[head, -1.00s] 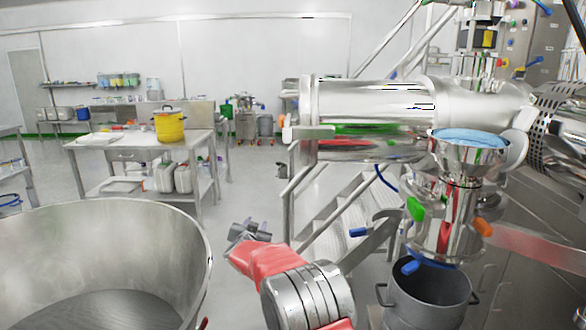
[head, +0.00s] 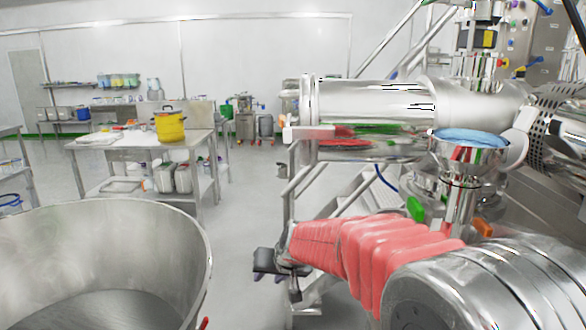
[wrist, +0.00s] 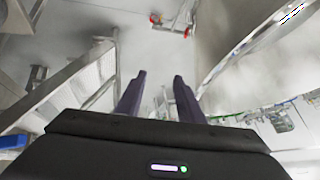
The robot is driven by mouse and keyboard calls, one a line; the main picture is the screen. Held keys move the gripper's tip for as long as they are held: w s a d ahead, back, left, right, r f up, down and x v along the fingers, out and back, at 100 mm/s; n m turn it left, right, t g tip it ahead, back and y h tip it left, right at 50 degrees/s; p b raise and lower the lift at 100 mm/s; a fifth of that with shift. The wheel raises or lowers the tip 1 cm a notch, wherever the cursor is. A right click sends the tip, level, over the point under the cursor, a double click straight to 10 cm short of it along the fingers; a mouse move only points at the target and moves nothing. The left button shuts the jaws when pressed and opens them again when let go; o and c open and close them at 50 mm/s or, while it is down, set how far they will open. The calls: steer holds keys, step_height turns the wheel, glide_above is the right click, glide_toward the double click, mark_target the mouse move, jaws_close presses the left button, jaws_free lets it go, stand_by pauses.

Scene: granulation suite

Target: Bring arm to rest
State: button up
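My arm, in a red sleeve, reaches in from the lower right of the head view. My gripper (head: 272,272) is at its end, right of the large steel bowl (head: 190,235) and in front of the metal stairs. In the wrist view, the two dark fingers of my gripper (wrist: 158,82) stand apart with nothing between them. The gripper is open and touches nothing that I can see.
The big steel bowl fills the lower left. A steel machine with a hopper (head: 470,140) stands at the right, partly behind my arm. A table (head: 120,148) bears a yellow pot (head: 170,127). The floor between table and stairs is clear.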

steer(key=s+d+r+h, duration=0.1)
steer(key=s+d+r, duration=0.1)
steer(key=s+d, duration=0.5)
steer(key=s+d+r+h, duration=0.1)
steer(key=s+d, duration=0.6)
steer(key=s, duration=0.8)
steer(key=s+d+r+m+g+h, duration=0.1)
steer(key=s+d+r+h, duration=0.1)
steer(key=s+d, duration=0.6)
steer(key=shift+s+r, duration=0.55)
steer(key=shift+s, duration=0.95)
